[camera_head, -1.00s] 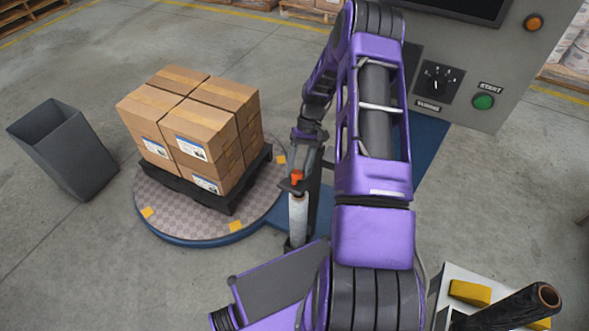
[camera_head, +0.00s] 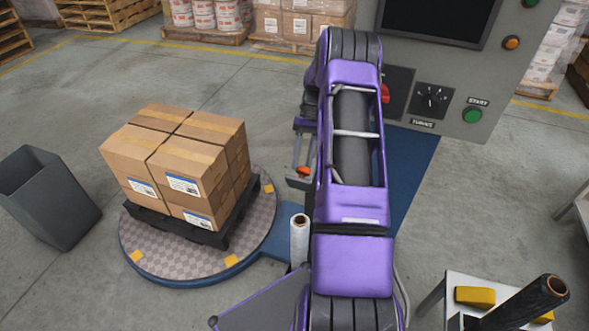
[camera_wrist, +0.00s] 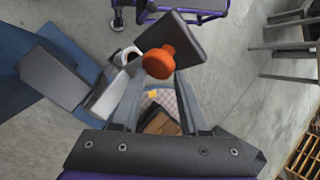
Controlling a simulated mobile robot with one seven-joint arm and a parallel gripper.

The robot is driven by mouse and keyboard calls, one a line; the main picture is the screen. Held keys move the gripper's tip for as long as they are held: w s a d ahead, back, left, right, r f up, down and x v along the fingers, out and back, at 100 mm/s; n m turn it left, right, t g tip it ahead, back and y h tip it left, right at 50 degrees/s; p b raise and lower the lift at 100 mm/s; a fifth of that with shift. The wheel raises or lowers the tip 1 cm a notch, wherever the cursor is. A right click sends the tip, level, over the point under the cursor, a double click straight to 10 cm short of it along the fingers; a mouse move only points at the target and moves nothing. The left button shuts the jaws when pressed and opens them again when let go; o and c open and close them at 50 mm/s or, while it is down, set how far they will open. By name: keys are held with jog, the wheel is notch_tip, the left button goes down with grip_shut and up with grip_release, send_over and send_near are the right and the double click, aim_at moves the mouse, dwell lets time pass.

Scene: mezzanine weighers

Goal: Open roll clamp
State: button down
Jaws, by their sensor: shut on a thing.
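The roll clamp is a dark plate (camera_wrist: 190,38) with an orange knob (camera_wrist: 160,62). My gripper (camera_wrist: 157,77) is shut on the knob, which sits between its fingertips in the wrist view. In the head view the knob (camera_head: 303,171) is small and partly hidden by my arm. The white film roll (camera_head: 300,240) stands upright, and its open brown core shows at the top. The clamp appears raised above the roll and off its top. The roll's white end (camera_wrist: 127,56) also shows beside the plate in the wrist view.
A round turntable (camera_head: 150,255) carries a black pallet (camera_head: 228,225) of brown boxes (camera_head: 180,160) on the left. A grey bin (camera_head: 55,200) stands left of it. A control panel (camera_head: 460,75) is at upper right. A small table (camera_head: 455,283) with a dark roll is at lower right.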

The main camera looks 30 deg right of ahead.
jog(key=shift+d+f, duration=0.2)
jog(key=shift+d, duration=0.9)
jog(key=c, duration=1.5)
grip_release()
jog(key=shift+w+f, duration=0.1)
jog(key=shift+o, duration=1.1)
jog(key=shift+d, duration=0.2)
jog(key=o, duration=1)
jog(key=shift+a, duration=0.3)
notch_tip(320, 180, up, 10)
jog(key=shift+r, duration=0.15)
